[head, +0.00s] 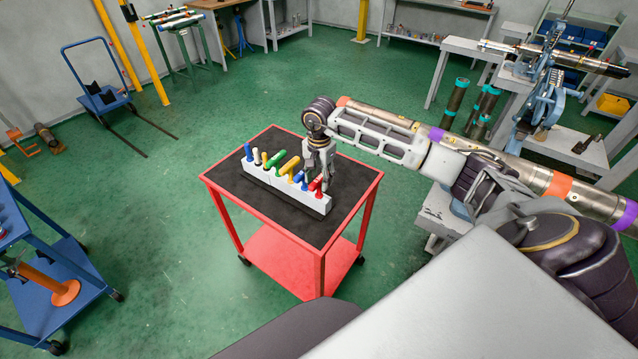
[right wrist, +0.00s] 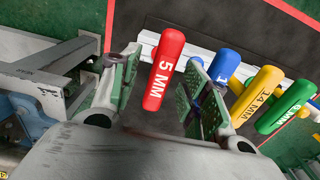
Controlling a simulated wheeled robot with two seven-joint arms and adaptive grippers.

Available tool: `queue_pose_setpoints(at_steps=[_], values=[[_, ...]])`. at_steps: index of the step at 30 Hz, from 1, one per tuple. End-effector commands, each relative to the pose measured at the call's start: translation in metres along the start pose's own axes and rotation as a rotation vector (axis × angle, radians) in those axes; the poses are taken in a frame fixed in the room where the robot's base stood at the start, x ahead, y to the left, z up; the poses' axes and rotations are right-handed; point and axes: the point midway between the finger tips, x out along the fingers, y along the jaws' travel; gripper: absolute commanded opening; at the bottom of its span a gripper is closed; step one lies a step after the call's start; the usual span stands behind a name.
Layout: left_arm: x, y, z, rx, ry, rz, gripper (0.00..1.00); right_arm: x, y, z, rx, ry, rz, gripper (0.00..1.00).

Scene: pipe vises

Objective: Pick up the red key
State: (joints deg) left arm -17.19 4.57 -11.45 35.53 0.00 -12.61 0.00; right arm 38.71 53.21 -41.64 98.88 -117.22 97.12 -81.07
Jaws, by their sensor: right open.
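The red key (right wrist: 166,72), marked "5 MM", stands at one end of a white holder block. In the head view the red key (head: 316,184) shows at the right end of the block. My right gripper (right wrist: 162,88) is open, with one finger on each side of the red handle. A gap shows on both sides of it. In the head view my right gripper (head: 318,168) hangs just over that end and partly covers the keys there. My left gripper is not in view.
The white holder (head: 268,182) sits on the black top of a red cart (head: 342,228). A blue key (right wrist: 225,66), a yellow key (right wrist: 258,92) and a green key (right wrist: 287,106) stand beside the red one, the blue close to a finger. Long pipes (head: 545,180) lie at right.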

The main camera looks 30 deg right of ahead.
Motion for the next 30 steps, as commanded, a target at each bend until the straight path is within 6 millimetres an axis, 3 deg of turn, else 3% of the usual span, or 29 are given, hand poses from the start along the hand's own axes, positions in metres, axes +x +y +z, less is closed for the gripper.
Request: queue_pose_setpoints(at_steps=[9, 23, 30], values=[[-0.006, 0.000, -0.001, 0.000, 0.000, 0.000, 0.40, 0.023, 0.000, 0.001, 0.000, -0.001, 0.000, 0.46], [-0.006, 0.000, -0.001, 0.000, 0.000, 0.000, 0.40, 0.024, 0.000, 0.001, -0.001, 0.000, 0.000, 0.46], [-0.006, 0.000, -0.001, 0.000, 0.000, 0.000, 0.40, 0.024, 0.000, 0.000, -0.001, 0.000, 0.000, 0.16]])
